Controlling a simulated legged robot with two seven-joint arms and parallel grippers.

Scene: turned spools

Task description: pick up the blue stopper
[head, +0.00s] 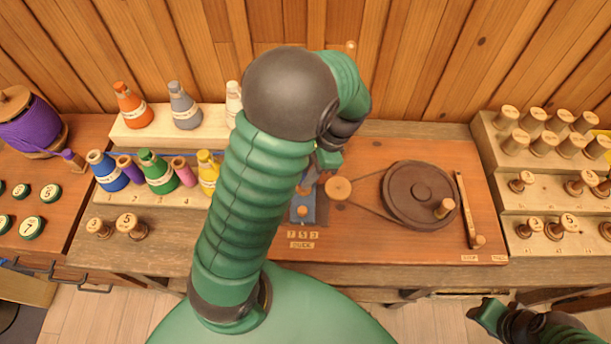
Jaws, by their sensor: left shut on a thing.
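My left gripper (322,166) is over the wooden board in the middle, seen from above and partly hidden by my own arm. It is shut on a small piece, which I take to be the blue stopper; the grip is too small and covered to see clearly. Just below the gripper is a blue block (306,202) with small wooden knobs, partly behind my arm. My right gripper (486,316) is at the lower right, in front of the bench and away from everything; its jaws do not show clearly.
A brown wheel (419,194) with a belt to a small wooden pulley (339,188) is right of the gripper. Coloured cones, including a blue one (107,171), stand on steps at the left. A stepped rack (491,133) at the right holds several spools.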

